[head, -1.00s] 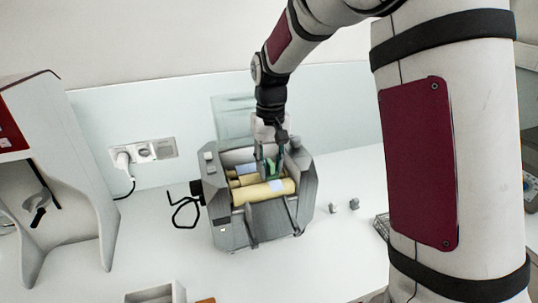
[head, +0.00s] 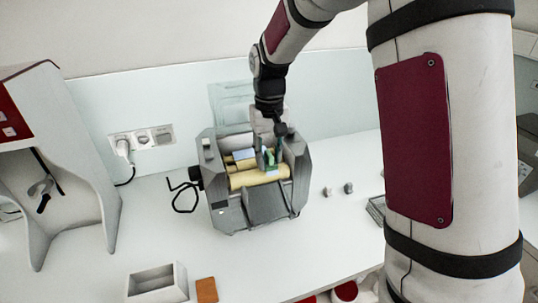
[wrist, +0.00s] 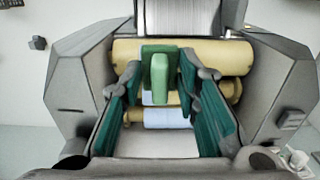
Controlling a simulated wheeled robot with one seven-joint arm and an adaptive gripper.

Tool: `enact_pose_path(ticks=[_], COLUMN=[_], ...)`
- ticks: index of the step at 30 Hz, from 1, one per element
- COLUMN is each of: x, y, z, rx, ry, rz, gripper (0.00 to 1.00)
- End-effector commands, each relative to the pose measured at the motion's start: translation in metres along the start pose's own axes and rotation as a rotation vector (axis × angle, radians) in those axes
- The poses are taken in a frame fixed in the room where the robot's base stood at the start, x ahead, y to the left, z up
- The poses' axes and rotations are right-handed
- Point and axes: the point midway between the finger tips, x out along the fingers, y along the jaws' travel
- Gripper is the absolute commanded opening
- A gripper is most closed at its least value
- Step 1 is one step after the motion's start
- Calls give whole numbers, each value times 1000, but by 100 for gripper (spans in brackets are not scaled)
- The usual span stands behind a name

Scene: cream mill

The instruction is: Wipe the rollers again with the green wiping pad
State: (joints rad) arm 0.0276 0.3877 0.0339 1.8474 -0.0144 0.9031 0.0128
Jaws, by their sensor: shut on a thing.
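The grey mill (head: 228,214) stands on the white bench with its top open. Long cream-yellow rollers lie in it: the front roller (head: 248,181) and others behind it, also seen in the wrist view (wrist: 127,52). Pale blue-white patches show on the rollers, one at the back left (head: 244,154) and one in the wrist view (wrist: 167,118). My gripper (head: 265,158) points down into the mill's opening. Its teal-lined fingers (wrist: 160,85) are shut on the green wiping pad (wrist: 160,75), held over the rollers. Whether the pad touches a roller I cannot tell.
The mill's side walls rise close around my gripper. Two small grey knobs (head: 338,190) lie right of the mill. A grey open box (head: 155,283) and an orange-brown block (head: 206,290) are in front. A red-and-grey machine stands left.

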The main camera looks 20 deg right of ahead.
Motion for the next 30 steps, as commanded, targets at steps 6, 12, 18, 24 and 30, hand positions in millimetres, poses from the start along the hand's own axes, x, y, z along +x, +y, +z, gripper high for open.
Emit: enact_pose_path(ticks=[6,12,18,24,30], x=[2,6,10,10,10], y=[0,0,0,0,0], z=[0,0,0,-4,-22], rx=[0,0,0,0,0], ry=[0,-1,0,0,2], rz=[0,0,0,0,0], gripper=[7,7,7,7,7])
